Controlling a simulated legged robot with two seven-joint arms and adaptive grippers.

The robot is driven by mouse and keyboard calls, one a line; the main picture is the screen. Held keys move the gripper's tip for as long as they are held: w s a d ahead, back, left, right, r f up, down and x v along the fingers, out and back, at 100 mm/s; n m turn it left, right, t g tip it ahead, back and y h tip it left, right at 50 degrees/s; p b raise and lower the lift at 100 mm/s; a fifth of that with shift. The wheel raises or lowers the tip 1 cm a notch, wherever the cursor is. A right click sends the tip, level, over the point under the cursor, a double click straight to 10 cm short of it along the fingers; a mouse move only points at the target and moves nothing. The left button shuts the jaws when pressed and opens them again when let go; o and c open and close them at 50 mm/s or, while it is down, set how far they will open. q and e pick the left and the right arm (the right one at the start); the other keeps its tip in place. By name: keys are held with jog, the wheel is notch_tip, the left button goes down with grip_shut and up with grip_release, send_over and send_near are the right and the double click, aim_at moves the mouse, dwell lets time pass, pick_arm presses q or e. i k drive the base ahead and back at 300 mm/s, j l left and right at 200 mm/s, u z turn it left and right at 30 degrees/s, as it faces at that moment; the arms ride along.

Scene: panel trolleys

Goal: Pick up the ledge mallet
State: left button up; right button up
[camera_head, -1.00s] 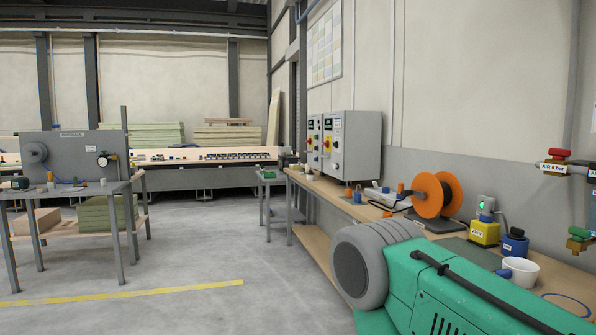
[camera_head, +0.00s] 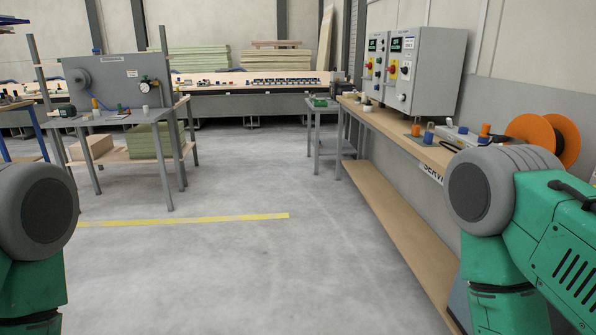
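I cannot make out a mallet in this view. Small items lie on the ledge of the long workbench at the back (camera_head: 250,88), too small to tell apart. My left arm shows at the left edge and my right arm at the right edge, both green with grey joints. Neither gripper is in the picture, so what they hold is hidden.
A grey trolley table (camera_head: 100,119) with an upright panel stands at the left. A small grey side table (camera_head: 322,107) stands at the back. A wooden service bench (camera_head: 395,128) runs along the right wall, bearing an orange reel (camera_head: 557,130). The middle floor is clear.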

aim_at(364, 98)
jog(key=i+z, duration=0.1)
jog(key=i, duration=1.25)
jog(key=i+z, duration=0.15)
jog(key=i, duration=0.55)
jog(key=i+j, duration=0.1)
jog(key=i, duration=0.55)
jog(key=i+j+z, duration=0.15)
jog(key=i, duration=0.55)
jog(key=i+j+z, duration=0.1)
jog(key=i, duration=0.55)
jog(key=i+j+z, duration=0.25)
jog(key=i, duration=0.15)
jog(key=i+j+z, duration=0.2)
jog(key=i, duration=0.15)
